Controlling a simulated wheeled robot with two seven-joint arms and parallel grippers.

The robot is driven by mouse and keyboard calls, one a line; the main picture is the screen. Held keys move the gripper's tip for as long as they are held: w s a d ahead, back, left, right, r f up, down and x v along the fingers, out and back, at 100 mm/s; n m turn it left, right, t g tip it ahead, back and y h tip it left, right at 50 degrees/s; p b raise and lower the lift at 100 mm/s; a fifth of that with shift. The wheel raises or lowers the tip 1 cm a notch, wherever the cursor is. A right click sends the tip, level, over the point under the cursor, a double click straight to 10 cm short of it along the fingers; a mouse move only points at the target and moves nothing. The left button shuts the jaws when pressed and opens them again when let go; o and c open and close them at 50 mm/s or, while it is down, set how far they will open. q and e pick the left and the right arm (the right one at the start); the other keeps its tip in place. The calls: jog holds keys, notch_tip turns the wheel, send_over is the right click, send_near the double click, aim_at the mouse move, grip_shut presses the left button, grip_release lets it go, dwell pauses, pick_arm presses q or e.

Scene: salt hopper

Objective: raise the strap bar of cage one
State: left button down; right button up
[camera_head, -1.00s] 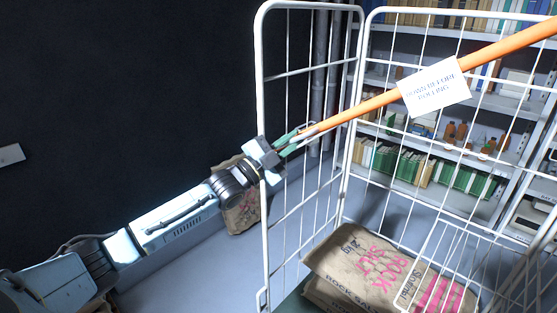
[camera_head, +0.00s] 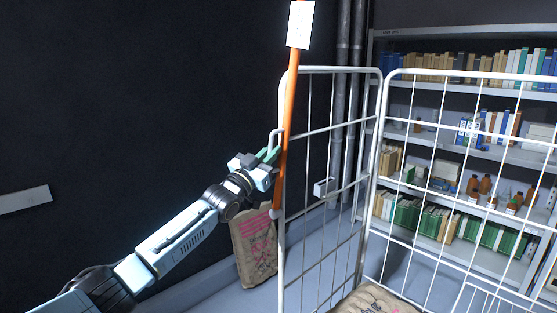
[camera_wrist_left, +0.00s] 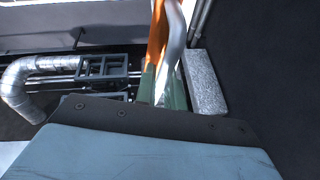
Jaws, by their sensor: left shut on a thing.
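The orange strap bar (camera_head: 290,100) stands nearly upright beside the left post of the white wire cage (camera_head: 330,70). A white label (camera_head: 300,24) hangs near its upper end, which runs out of the top of the head view. My left gripper (camera_head: 272,157) is shut at the bar's lower part, by a pale handle loop. In the left wrist view the orange bar (camera_wrist_left: 157,35) and a white bar rise from between the green fingertips (camera_wrist_left: 163,88). The exact grip is partly hidden. My right gripper is not in view.
Rock salt sacks lie in the cage (camera_head: 372,300) and stand on the floor behind its left side (camera_head: 255,250). Shelves (camera_head: 450,85) with books and bottles stand behind. A dark wall (camera_head: 130,90) fills the left, with a pale plate (camera_head: 24,200) on it.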

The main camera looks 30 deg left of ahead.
pick_arm(q)
jog(key=shift+w+a+r+n, duration=0.15)
jog(key=shift+w+a+n, duration=0.05)
jog(key=shift+a+n, duration=0.4)
jog(key=shift+a, duration=0.1)
jog(key=c, duration=1.5)
grip_release()
jog(key=shift+a, duration=0.1)
jog(key=b+v, duration=0.2)
jog(key=v, duration=1.1)
jog(key=shift+s+b, duration=0.25)
jog(key=shift+b, duration=0.15)
